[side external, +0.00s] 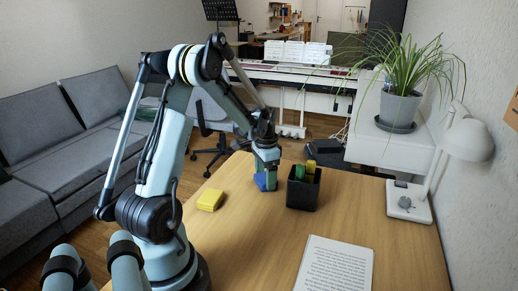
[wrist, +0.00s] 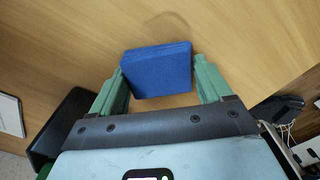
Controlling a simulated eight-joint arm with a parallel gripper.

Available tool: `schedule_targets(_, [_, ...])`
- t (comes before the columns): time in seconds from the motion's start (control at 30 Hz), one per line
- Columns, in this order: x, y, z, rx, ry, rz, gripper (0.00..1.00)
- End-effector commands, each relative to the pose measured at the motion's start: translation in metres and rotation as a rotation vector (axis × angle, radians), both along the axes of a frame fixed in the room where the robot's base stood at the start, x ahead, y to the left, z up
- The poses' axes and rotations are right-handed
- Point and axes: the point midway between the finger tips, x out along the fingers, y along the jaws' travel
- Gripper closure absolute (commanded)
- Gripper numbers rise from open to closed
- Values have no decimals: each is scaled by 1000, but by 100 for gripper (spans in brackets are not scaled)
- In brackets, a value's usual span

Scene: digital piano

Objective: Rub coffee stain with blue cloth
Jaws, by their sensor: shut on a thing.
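The blue cloth (wrist: 157,70), a thick folded square, is held between the two green fingers of my gripper (wrist: 160,85) in the wrist view. In the side view the cloth (side external: 262,183) shows low beneath my gripper (side external: 266,172), at or very near the wooden table top; I cannot tell whether it touches. A faint brownish arc, likely the coffee stain (wrist: 205,20), shows on the wood just beyond the cloth in the wrist view. The cloth may hide part of it. I cannot make out the stain in the side view.
A black pen holder (side external: 303,192) with green and yellow items stands just right of my gripper. A yellow block (side external: 210,200) lies to the left. A printed page or tablet (side external: 335,265) lies in front, and a white lamp (side external: 408,203) stands on the right. The table between is clear.

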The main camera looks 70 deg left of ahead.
Motion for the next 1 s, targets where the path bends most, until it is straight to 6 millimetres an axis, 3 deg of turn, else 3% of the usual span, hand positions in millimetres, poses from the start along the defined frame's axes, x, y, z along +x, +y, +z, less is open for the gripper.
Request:
schedule_targets(0.73, [-49,49,0,1,1,2,50])
schedule_targets(1.0, [-28,28,0,0,0,-4,50])
